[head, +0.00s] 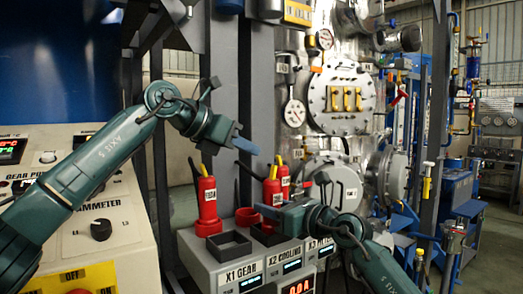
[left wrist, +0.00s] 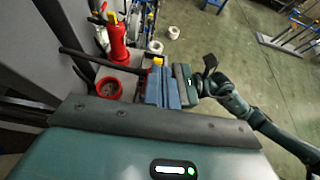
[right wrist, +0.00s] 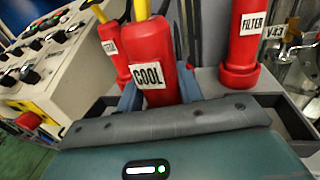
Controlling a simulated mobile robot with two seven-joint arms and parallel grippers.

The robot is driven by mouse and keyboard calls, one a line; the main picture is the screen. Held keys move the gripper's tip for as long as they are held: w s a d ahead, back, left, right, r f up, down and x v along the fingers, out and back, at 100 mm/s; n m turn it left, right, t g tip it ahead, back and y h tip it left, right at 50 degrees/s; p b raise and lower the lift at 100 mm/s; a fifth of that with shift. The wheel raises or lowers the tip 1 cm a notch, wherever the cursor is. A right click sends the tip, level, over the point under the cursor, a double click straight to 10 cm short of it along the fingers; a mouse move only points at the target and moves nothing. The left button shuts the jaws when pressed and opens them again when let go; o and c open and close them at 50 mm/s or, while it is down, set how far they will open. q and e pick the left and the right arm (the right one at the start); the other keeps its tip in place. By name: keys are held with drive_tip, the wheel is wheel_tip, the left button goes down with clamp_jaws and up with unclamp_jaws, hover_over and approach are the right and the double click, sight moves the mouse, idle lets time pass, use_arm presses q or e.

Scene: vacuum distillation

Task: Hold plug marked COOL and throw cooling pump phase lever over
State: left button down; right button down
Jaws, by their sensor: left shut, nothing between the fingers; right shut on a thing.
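The red plug marked COOL (right wrist: 148,70) stands between the fingers of my right gripper (right wrist: 155,98), which is shut on it. In the head view the right gripper (head: 262,210) is low over the X2 COOLING unit (head: 283,258), at a red plug with a yellow top (head: 271,189). My left gripper (head: 244,145) is shut and empty, higher and above the plugs; its blue fingers (left wrist: 163,87) also show in the left wrist view. A dark rod (left wrist: 92,58) lies beside these fingers; I cannot tell whether it is the phase lever.
Another red plug (head: 207,198) stands left of the COOL plug, and a FILTER plug (right wrist: 242,45) to its right. An empty red ring (head: 247,217) and an open black box (head: 229,245) sit on the units. A grey column (head: 257,80) rises behind.

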use_arm(q)
drive_tip(key=s+a+r, duration=0.3)
drive_tip(key=a+r, duration=0.1)
drive_tip(key=r, duration=0.4)
drive_tip(key=shift+r, duration=0.15)
use_arm(e)
drive_tip(key=c, duration=0.9)
unclamp_jaws()
drive_tip(key=shift+o, duration=0.2)
drive_tip(key=v, duration=1.2)
